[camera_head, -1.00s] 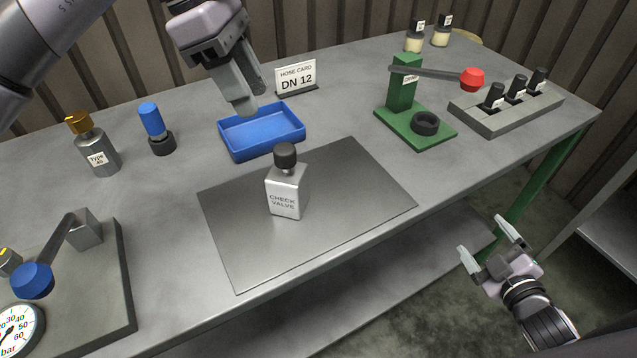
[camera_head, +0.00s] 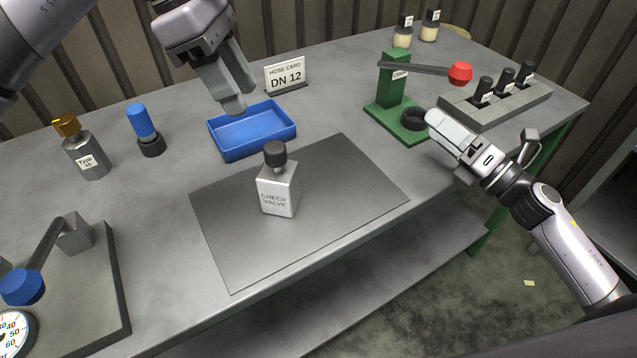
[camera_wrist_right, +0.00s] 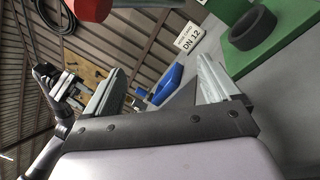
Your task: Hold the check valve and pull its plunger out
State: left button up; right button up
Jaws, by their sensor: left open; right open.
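The check valve (camera_head: 278,190) is a silver block with a black-capped plunger (camera_head: 274,153) on top. It stands upright on the grey mat (camera_head: 345,180) in the head view. My left gripper (camera_head: 233,104) is above the blue tray, behind the valve and apart from it, open and empty. My right gripper (camera_head: 478,135) is off to the right of the mat, near the green press, open and empty. In the right wrist view, its two fingers (camera_wrist_right: 158,88) are spread with nothing between them. The valve cannot be made out in that view.
A blue tray (camera_head: 262,151) lies behind the mat. The green crimp press (camera_head: 398,125) with a red-knobbed lever and a grey rack (camera_head: 470,112) of black-topped parts stand at right. A gauge fixture (camera_head: 118,300) is at front left. A Type 40 bottle (camera_head: 88,160) stands at left.

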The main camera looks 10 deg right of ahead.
jog(key=a+n+g+y, duration=0.3)
jog(key=a+n, duration=0.2)
jog(key=a, duration=0.4)
jog(key=r+n+g+y, duration=0.1)
jog(key=n+g+y, duration=0.2)
jog(key=n+g, duration=0.3)
send_over(296, 184)
jog(key=w+d, duration=0.1)
jog(key=d, duration=0.5)
jog(key=n+t, duration=0.1)
jog(key=a+n, duration=0.1)
jog(key=s+a+f+n+g, duration=0.1)
jog(key=a+n, duration=0.1)
jog(key=shift+s+a+f, duration=0.15)
jog(key=shift+s+f, duration=0.05)
jog(key=shift+s, duration=0.05)
jog(key=f, duration=0.1)
jog(key=f+n, duration=0.1)
jog(key=f, duration=0.1)
jog(key=shift+s+a+n+g, duration=0.25)
jog(key=shift+s+n+g, duration=0.05)
jog(key=shift+g, duration=0.1)
jog(key=shift+a+f+h, duration=0.15)
jog(key=shift+h, duration=0.15)
jog(key=x, duration=0.6)
jog(key=shift+w+a, duration=0.2)
jog(key=shift+a, duration=0.1)
jog(key=c, duration=1.4)
